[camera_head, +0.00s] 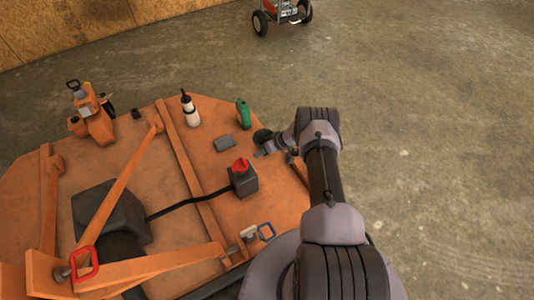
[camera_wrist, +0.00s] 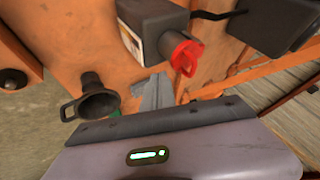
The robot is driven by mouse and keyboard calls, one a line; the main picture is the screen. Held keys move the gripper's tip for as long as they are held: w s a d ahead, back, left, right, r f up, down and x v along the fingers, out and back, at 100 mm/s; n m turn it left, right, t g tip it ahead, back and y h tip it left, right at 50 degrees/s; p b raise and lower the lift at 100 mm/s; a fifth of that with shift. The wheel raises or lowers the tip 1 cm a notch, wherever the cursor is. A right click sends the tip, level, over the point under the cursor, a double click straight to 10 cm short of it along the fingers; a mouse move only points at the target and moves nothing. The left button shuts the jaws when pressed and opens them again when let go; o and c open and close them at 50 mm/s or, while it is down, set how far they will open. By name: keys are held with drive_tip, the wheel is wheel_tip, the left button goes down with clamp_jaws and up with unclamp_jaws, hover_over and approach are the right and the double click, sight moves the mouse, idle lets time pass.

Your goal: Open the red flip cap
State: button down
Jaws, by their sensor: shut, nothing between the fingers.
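The red flip cap (camera_head: 241,164) sits on top of a dark grey box (camera_head: 244,182) on the orange deck. In the wrist view the red cap (camera_wrist: 186,54) faces me from the end of the dark box (camera_wrist: 152,27), which bears a white label. I cannot tell whether its lid is lifted. My gripper (camera_head: 260,153) is just to the upper right of the box in the head view, apart from the cap. In the wrist view my gripper (camera_wrist: 153,88) shows grey fingers together with nothing between them, below the cap.
A white bottle (camera_head: 190,110), a green container (camera_head: 243,114) and a flat grey item (camera_head: 225,141) stand or lie behind the box. Orange bars (camera_head: 122,190) cross the deck at left. A dark funnel-shaped piece (camera_wrist: 97,101) is close to my fingers. Concrete floor is clear at right.

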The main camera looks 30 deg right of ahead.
sight(239, 164)
drive_tip(key=a, duration=0.4)
drive_tip(key=shift+w+r, duration=0.1)
drive_tip(key=shift+r, duration=0.15)
drive_tip(key=shift+a, duration=0.1)
drive_tip(key=h+p, duration=0.1)
drive_tip(key=p, duration=0.1)
drive_tip(key=r+p, duration=0.1)
drive_tip(key=p, duration=0.1)
drive_tip(key=shift+w+a+h, duration=0.2)
drive_tip(key=shift+a+h, duration=0.05)
drive_tip(key=shift+h, duration=0.15)
drive_tip(key=shift+p, duration=0.35)
